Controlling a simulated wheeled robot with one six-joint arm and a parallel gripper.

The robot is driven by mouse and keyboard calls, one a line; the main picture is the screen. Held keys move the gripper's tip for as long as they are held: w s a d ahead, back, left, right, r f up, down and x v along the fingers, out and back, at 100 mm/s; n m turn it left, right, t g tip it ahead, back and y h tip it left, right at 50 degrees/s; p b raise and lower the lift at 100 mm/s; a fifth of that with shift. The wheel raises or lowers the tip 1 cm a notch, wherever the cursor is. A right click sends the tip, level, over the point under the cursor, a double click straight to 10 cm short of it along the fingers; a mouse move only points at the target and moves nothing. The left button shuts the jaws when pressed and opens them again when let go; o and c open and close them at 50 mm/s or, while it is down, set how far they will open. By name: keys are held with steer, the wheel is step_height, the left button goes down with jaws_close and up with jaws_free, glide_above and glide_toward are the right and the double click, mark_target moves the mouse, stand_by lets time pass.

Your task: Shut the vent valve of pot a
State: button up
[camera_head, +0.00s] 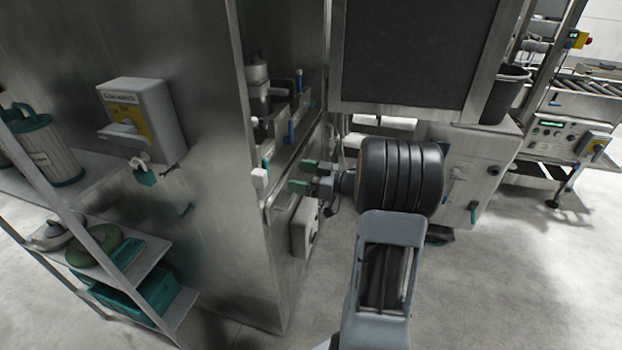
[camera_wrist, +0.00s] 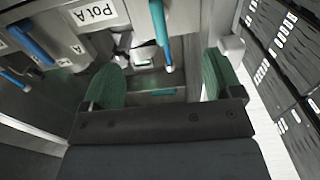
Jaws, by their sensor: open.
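A label reading "Pot A" (camera_wrist: 95,15) shows at the top of the wrist view. To its right a teal lever (camera_wrist: 160,32) with a pale tip hangs down in the picture, above the gap between my fingers; I cannot tell for sure that it is the vent valve. My gripper (camera_wrist: 160,82) is open and empty, its two green finger pads wide apart. In the head view my gripper (camera_head: 303,177) is beside the front edge of the steel cabinet's ledge, near a white block (camera_head: 260,178). The lever's mount is cut off in the wrist view.
Blue levers (camera_wrist: 32,42) are at the left of the wrist view. A white fitting (camera_wrist: 231,46) is close to my right finger. In the head view a steel wall panel (camera_head: 200,90) and a shelf (camera_head: 120,270) are on the left. The floor (camera_head: 480,290) at right is clear.

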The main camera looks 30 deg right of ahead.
mark_target(269, 170)
steer(key=shift+x, duration=4.05)
steer(key=shift+c, duration=0.2)
jaws_close()
